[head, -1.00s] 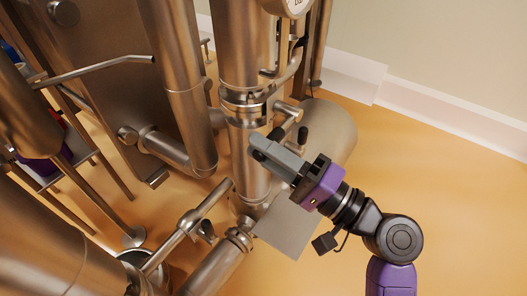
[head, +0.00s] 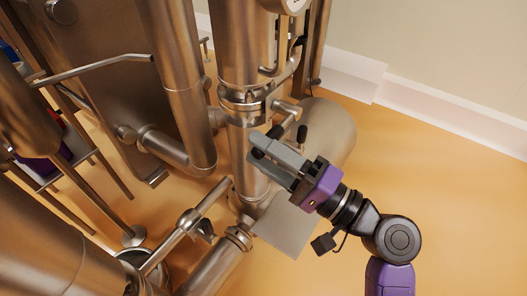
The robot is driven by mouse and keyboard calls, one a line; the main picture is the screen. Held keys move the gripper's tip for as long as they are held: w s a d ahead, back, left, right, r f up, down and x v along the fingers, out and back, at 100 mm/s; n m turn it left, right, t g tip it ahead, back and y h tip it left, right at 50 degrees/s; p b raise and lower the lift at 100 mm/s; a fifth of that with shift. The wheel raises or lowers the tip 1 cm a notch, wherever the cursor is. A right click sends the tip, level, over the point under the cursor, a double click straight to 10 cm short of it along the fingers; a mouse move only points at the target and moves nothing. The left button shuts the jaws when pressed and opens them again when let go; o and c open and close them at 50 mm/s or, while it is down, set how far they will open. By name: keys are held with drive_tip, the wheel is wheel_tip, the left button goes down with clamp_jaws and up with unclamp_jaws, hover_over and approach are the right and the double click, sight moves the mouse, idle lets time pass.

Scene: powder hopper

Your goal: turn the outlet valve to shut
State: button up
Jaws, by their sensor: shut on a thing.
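The outlet valve sits on the vertical steel pipe (head: 245,117) in the middle of the head view, around the clamped joint below the large steel vessel. Its black-tipped handle (head: 257,154) shows only as a small dark piece between my fingers; most of it is hidden. My gripper (head: 262,150), with grey fingers and a purple body, reaches in from the right and is shut on this handle. The fingers lie in front of the pipe. The handle's exact angle cannot be told.
A black knob (head: 302,133) on a short stem stands just right of my fingers. A horizontal steel cylinder (head: 335,130) lies behind it. Steel pipes and a slanted pipe with a fitting (head: 190,220) crowd the left. Open orange floor (head: 460,190) lies to the right.

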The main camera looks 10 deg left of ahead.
idle(0.3)
drive_tip(key=p+v, duration=0.1)
drive_tip(key=v, duration=0.6)
drive_tip(key=shift+d, duration=0.35)
drive_tip(key=shift+s, duration=0.15)
